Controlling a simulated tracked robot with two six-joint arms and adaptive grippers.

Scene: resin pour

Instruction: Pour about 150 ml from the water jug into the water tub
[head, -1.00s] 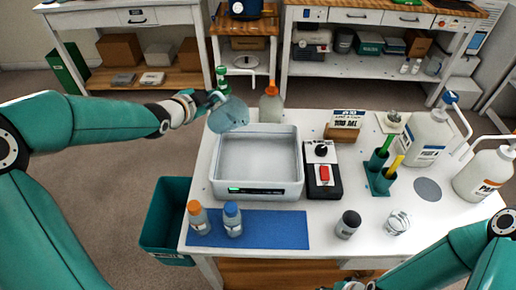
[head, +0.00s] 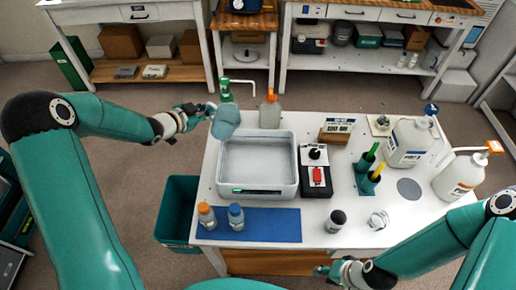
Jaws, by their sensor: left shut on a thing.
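The water jug (head: 225,124) is a translucent blue-grey vessel. My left gripper (head: 206,110) is shut on it and holds it at the back left corner of the water tub. The jug looks slightly tilted; its water level cannot be made out. The water tub (head: 258,191) is a wide grey-white rectangular basin with a small lit display on its front. No stream of water is visible. My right gripper (head: 324,270) is low at the front edge of the table, apart from everything; its finger opening is unclear.
Orange-capped (head: 207,216) and blue-capped (head: 236,217) bottles stand on a blue mat (head: 285,226). A black device with a red switch (head: 317,177) is right of the tub. Behind stand a green-topped bottle (head: 226,92) and an orange-capped bottle (head: 270,110). Large jugs (head: 408,143) stand right.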

